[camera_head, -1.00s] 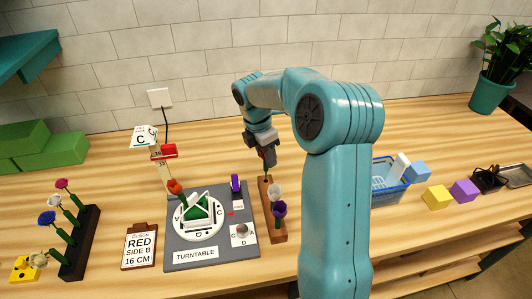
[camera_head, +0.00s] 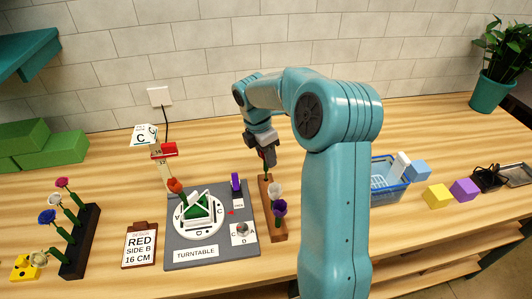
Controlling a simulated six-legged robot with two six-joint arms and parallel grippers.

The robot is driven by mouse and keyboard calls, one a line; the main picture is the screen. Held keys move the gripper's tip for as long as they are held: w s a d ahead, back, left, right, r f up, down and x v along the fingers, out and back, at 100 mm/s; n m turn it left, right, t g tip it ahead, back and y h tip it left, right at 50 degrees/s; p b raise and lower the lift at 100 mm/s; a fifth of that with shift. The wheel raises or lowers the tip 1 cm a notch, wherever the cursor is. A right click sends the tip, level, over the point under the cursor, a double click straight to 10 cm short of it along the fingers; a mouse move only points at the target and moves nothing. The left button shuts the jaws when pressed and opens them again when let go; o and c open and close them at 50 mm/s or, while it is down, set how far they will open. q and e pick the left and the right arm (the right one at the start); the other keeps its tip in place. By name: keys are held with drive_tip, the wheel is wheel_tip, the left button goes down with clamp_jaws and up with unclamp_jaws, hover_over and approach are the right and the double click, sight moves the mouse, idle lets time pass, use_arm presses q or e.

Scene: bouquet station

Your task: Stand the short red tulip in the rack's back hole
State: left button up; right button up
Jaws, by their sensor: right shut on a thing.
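The brown wooden rack (camera_head: 277,232) stands right of the turntable, running front to back. A white flower (camera_head: 275,191) and a purple flower (camera_head: 279,208) stand in it. My right gripper (camera_head: 267,160) points down over the rack's back end. It is shut on the short red tulip, whose head is mostly hidden by the fingers. A short piece of green stem (camera_head: 266,178) shows below the fingers, upright at the back of the rack. I cannot tell how deep the stem sits in the back hole. My left gripper is out of view.
The grey turntable station (camera_head: 185,256) lies left of the rack, with an orange-red flower (camera_head: 175,185) at its back edge. A clipboard (camera_head: 140,246) reads RED, SIDE B, 16 CM. A dark rack (camera_head: 84,245) with several flowers stands at left. A blue basket (camera_head: 389,184) stands right.

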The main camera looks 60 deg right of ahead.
drive_tip(key=shift+f+b, duration=0.4)
drive_tip(key=shift+f, duration=1)
idle(2.1)
idle(0.6)
drive_tip(key=o, duration=0.8)
drive_tip(key=shift+c, duration=0.2)
drive_tip(key=shift+r, duration=0.1)
drive_tip(key=shift+w+a+r+p, duration=0.15)
drive_tip(key=shift+r+p, duration=0.8)
drive_tip(key=shift+r, duration=0.1)
drive_tip(key=shift+w+a+r+p, duration=0.1)
drive_tip(key=shift+r+p, duration=0.9)
drive_tip(key=shift+r, duration=0.05)
drive_tip(key=shift+w+a+r+p, duration=0.15)
drive_tip(key=shift+r+p, duration=0.8)
drive_tip(key=shift+r, duration=0.1)
drive_tip(key=o, duration=0.6)
drive_tip(key=shift+c, duration=0.2)
